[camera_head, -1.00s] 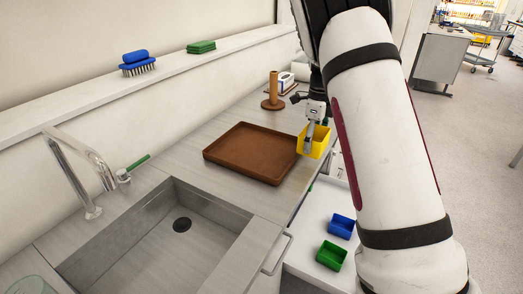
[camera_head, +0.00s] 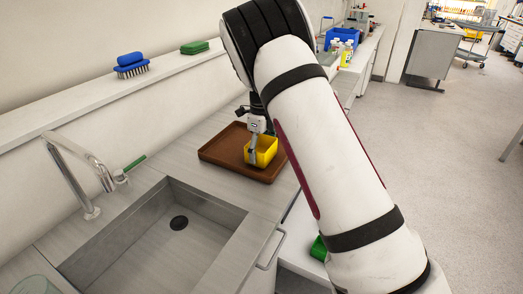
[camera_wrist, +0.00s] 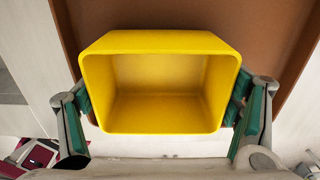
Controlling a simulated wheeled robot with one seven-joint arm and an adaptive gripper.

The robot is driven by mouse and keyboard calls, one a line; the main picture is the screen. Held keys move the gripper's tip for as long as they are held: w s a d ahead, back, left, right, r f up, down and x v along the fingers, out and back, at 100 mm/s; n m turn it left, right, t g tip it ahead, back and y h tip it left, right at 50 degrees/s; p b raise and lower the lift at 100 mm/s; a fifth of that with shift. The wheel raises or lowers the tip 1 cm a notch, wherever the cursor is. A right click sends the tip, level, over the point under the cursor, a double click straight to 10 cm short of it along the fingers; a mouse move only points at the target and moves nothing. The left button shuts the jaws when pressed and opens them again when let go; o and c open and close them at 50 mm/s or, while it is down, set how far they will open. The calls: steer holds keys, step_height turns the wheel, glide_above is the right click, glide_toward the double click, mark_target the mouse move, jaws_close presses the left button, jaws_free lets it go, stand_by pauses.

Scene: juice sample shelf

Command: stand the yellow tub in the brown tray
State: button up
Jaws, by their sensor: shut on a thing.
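The yellow tub (camera_head: 262,151) is upright and open at the top, over the right part of the brown tray (camera_head: 220,155) in the head view. My gripper (camera_head: 254,149) is shut on the tub. In the wrist view the tub (camera_wrist: 160,85) is empty, with the green-padded fingers of my gripper (camera_wrist: 162,110) against its left and right sides. The brown tray (camera_wrist: 275,20) shows behind and below it there. I cannot tell whether the tub's base touches the tray floor.
The sink basin (camera_head: 165,235) lies in front of the tray, with a tap (camera_head: 78,175) at its left. A blue brush (camera_head: 132,65) and a green sponge (camera_head: 195,47) are on the ledge behind. A green tub (camera_head: 319,248) is partly hidden by my arm.

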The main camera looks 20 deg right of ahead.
steer(key=shift+f, duration=0.35)
steer(key=shift+f, duration=0.15)
steer(key=o, duration=1.1)
